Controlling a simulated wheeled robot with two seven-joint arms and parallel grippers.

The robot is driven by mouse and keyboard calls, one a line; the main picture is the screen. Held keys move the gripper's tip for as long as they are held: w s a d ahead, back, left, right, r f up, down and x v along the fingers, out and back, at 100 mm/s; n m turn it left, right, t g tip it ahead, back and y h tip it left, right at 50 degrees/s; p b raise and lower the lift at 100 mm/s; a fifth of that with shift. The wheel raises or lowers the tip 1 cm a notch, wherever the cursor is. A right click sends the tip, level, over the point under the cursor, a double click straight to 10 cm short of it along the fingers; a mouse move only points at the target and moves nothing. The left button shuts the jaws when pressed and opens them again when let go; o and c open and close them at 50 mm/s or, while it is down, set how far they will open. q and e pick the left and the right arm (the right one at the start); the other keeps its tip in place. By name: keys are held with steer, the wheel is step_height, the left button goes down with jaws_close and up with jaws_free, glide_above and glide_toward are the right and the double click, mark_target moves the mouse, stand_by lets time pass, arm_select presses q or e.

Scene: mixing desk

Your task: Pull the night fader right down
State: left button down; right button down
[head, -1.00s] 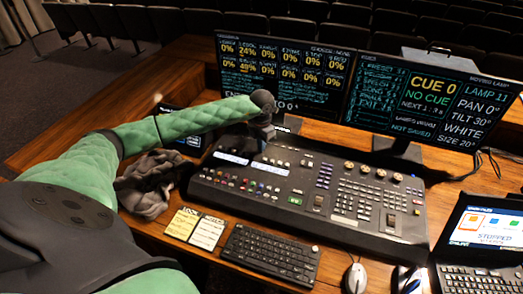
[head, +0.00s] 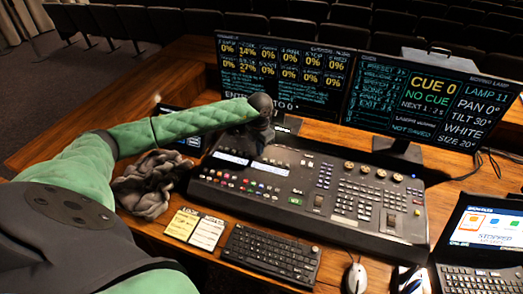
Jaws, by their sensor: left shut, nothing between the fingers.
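The mixing desk (head: 310,190) is a dark sloping console with many buttons and small displays. My left gripper (head: 262,146) is at its upper left, shut, with the fingertips down at or just above the panel. The wrist and fingers hide the part of the panel beneath, and I cannot make out the night fader or tell whether the fingertips touch it. The left monitor (head: 284,75) shows rows of yellow percentages; nearly all read 0%, and one in the second row reads about 27%. My right gripper is not in view.
A right monitor (head: 415,95) stands behind the desk. A grey cloth (head: 150,183) lies to its left. Note cards (head: 195,228), a keyboard (head: 271,256), a mouse (head: 356,279) and a laptop (head: 480,240) lie in front and at the right.

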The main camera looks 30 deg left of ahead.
arm_select(q)
steer(key=shift+s+d+f, duration=0.15)
steer(key=shift+s, duration=0.6)
steer(key=shift+s+d, duration=0.15)
steer(key=shift+s, duration=0.35)
steer(key=shift+r, duration=0.7)
steer(key=shift+r+p, duration=0.45)
steer(key=shift+r, duration=1.45)
steer(key=shift+r, duration=0.1)
step_height(320, 180, up, 5)
steer(key=shift+f+p, duration=0.1)
steer(key=shift+p, duration=0.4)
